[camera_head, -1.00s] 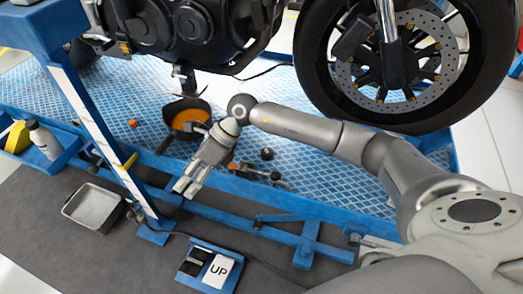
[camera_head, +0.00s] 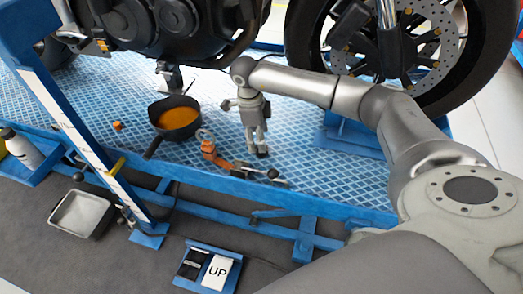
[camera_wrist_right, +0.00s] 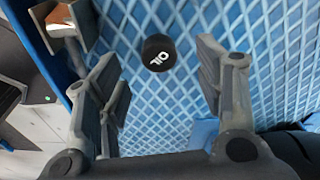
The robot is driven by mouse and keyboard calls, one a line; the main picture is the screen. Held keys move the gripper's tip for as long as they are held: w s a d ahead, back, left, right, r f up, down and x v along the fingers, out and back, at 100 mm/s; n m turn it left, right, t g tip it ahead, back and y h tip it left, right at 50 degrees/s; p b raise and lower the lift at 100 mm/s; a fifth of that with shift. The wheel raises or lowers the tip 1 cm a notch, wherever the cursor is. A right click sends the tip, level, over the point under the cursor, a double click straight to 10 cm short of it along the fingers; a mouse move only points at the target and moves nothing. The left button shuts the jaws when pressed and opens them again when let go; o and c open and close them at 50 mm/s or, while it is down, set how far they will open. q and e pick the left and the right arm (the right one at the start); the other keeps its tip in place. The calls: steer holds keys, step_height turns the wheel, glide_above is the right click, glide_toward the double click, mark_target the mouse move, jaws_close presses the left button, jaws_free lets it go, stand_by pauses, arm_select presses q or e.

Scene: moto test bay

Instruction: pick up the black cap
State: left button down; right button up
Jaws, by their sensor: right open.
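My right gripper (camera_wrist_right: 160,85) is open, with one finger on either side of the cap in that view. The cap is apart from both fingers, and nothing is held. In the head view the right gripper (camera_head: 257,151) points down over the platform. There I cannot tell the cap from the dark fingertips. My left gripper is not in view.
A dark pan (camera_head: 175,120) with orange contents stands left of the gripper. An orange tool (camera_head: 213,155) and a dark-handled tool (camera_head: 268,174) lie nearby. The motorcycle wheel (camera_head: 440,50) stands at the right. A grey tray (camera_head: 82,213) is on the floor.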

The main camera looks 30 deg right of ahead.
steer(key=f, duration=0.4)
steer(key=shift+s+d+f+b, duration=0.3)
steer(key=shift+s+d+b, duration=0.05)
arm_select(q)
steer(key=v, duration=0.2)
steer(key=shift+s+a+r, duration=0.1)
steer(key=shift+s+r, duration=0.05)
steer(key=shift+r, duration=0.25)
arm_select(e)
steer(key=c, duration=0.9)
